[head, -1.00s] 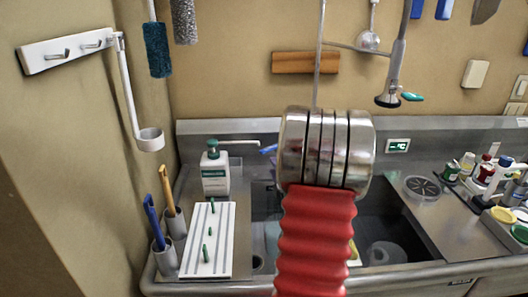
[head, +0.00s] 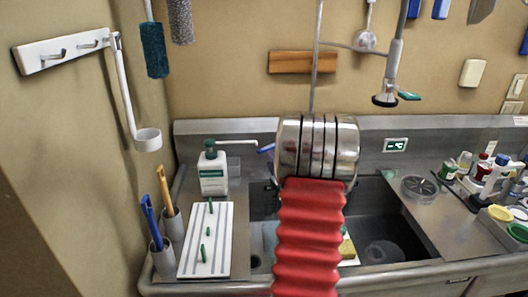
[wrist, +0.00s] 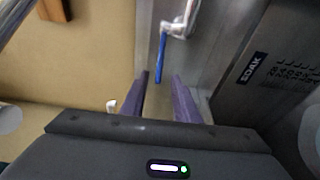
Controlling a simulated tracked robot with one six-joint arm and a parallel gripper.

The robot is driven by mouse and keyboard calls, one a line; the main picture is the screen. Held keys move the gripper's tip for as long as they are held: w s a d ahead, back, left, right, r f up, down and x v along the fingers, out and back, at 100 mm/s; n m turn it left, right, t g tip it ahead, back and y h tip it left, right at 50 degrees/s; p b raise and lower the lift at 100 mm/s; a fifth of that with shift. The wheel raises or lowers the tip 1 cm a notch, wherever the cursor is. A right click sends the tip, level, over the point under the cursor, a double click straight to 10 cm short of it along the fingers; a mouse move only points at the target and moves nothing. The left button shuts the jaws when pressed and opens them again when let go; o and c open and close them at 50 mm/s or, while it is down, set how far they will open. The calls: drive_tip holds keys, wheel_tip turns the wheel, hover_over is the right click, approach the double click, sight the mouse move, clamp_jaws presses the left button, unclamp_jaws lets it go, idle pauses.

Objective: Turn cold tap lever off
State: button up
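The cold tap's blue lever (wrist: 161,58) is a thin stick hanging from a white tap fitting (wrist: 180,28) in the wrist view. My gripper (wrist: 161,88) has two purple fingers that stand apart. The lever's free end points into the gap between the fingertips, and no contact is clear. In the head view only a short piece of the blue lever (head: 266,149) shows, left of my arm's steel wrist. My arm hides the gripper and most of the tap in that view.
A steel sink (head: 385,225) spans the front. A spray head (head: 386,97) hangs right of my arm. A wooden block (head: 301,61) is on the wall behind.

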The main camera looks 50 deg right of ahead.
sight(265, 149)
drive_tip(key=x, duration=0.8)
drive_tip(key=shift+w+d, duration=0.3)
clamp_jaws()
drive_tip(key=shift+f, duration=0.1)
idle(0.3)
